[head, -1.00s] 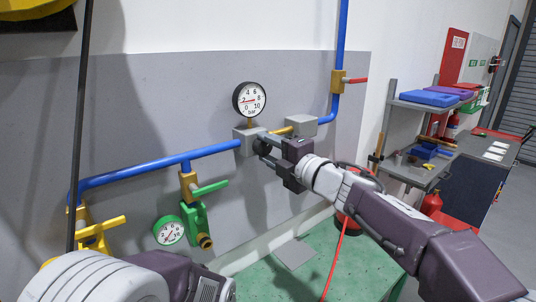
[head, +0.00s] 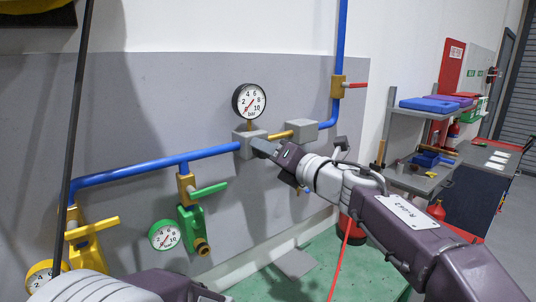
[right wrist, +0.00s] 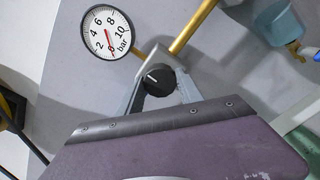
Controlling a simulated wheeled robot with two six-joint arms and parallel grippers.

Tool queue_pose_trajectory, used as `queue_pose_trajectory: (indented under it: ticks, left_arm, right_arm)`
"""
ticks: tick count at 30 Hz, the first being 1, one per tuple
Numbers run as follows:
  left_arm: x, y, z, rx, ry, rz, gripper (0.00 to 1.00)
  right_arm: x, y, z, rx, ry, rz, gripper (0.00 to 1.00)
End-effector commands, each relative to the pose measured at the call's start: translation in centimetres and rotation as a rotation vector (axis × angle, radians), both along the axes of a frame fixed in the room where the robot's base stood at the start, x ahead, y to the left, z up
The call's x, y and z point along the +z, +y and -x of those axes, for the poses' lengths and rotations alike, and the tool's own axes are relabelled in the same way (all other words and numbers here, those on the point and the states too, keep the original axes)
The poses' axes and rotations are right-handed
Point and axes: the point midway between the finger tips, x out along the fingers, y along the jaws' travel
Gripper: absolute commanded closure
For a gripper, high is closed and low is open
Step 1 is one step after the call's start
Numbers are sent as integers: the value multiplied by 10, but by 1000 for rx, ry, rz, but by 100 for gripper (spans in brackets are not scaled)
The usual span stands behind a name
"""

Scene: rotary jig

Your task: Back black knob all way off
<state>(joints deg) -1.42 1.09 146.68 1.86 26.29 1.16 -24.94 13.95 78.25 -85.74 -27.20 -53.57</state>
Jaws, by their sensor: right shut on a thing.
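The black knob (right wrist: 158,78) sits on the grey regulator block (head: 246,150) in the blue pipe line. In the right wrist view its white mark points to the upper left. My right gripper (right wrist: 160,92) is shut on the knob, one finger on each side. In the head view the right gripper (head: 264,149) reaches the block and hides the knob. The white bar gauge (head: 249,101) above the block has its red needle near 0; it also shows in the right wrist view (right wrist: 107,34). My left arm shows at the bottom left, its fingers outside the picture.
A green-handled valve (head: 209,190) and green gauge (head: 165,234) are to the left, with a yellow valve (head: 92,228) further left. A red-handled valve (head: 355,85) is on the upper right pipe. Shelves with blue trays (head: 428,105) stand at the right.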

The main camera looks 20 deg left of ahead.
Motion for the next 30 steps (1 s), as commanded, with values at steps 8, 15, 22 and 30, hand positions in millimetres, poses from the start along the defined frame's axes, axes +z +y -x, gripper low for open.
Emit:
queue_pose_trajectory:
  ticks: [8,15,22,30]
  left_arm:
    - [-2,0,0,0,0,0,100]
    - [-2,0,0,0,0,0,100]
    - [-2,0,0,0,0,0,100]
    - [-3,0,0,0,0,0,100]
  right_arm:
    - [2,0,0,-1,-47,31,98]
    - [3,0,0,-1,-53,36,98]
    - [2,0,0,-2,-53,36,46]
    - [1,0,0,-1,-50,37,36]
